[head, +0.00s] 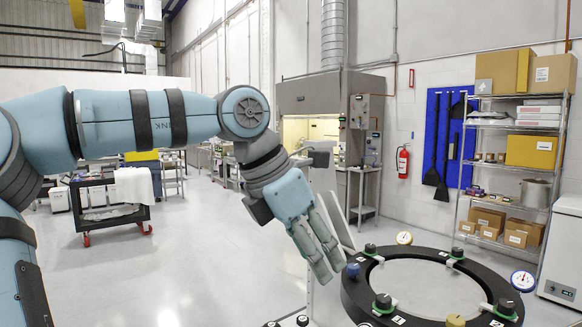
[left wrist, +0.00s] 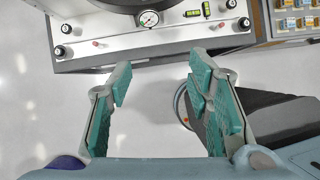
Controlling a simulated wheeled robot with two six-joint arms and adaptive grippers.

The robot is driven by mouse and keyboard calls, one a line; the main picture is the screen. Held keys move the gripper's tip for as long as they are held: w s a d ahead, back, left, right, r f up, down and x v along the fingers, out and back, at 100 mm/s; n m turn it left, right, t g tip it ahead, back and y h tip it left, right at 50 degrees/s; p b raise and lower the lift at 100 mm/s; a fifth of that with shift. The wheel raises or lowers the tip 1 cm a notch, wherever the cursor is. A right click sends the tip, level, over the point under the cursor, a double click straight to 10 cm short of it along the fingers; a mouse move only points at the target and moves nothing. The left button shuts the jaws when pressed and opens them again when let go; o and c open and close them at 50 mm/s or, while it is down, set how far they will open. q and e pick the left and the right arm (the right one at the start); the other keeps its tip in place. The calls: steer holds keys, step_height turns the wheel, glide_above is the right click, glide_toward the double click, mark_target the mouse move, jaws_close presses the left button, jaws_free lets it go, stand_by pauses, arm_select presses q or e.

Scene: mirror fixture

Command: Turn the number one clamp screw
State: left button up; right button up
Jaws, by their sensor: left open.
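The black ring fixture (head: 350,293) stands at the lower right of the head view, cut off by the bottom edge. Dark-topped clamp screws sit around it, one at the near left (head: 383,301), one at the near right (head: 506,307) and two at the back. Small white number labels are on the ring; I cannot read surely which marks number one. My left gripper (head: 330,265) is open and empty, left of the ring and apart from it. In the left wrist view its fingers (left wrist: 160,76) are spread below the fixture's grey base plate (left wrist: 195,37). My right gripper is not in view.
Dial gauges (head: 404,238) (head: 523,281), a blue knob (head: 353,270) and a yellow knob (head: 455,320) stand around the ring. The left wrist view shows a panel with coloured parts (left wrist: 293,22) at the top right. A black cart (head: 108,205) is far left; the floor between is clear.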

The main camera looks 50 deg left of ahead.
arm_select(q)
steer(key=w+a+r+n+t+h, duration=0.2)
steer(key=w+a+r+n+t, duration=0.1)
steer(key=w+r+t, duration=0.45)
steer(key=w+a+r+n+t, duration=0.1)
steer(key=w+a+n+t, duration=0.1)
steer(key=a, duration=0.5)
steer(key=w+a+r+n+t, duration=0.1)
steer(key=w+a+n+t, duration=0.1)
steer(key=w+a+n, duration=0.2)
steer(key=a, duration=0.2)
steer(key=shift+a+n+b, duration=0.3)
steer(key=shift+a+b, duration=0.05)
steer(key=shift+a, duration=0.05)
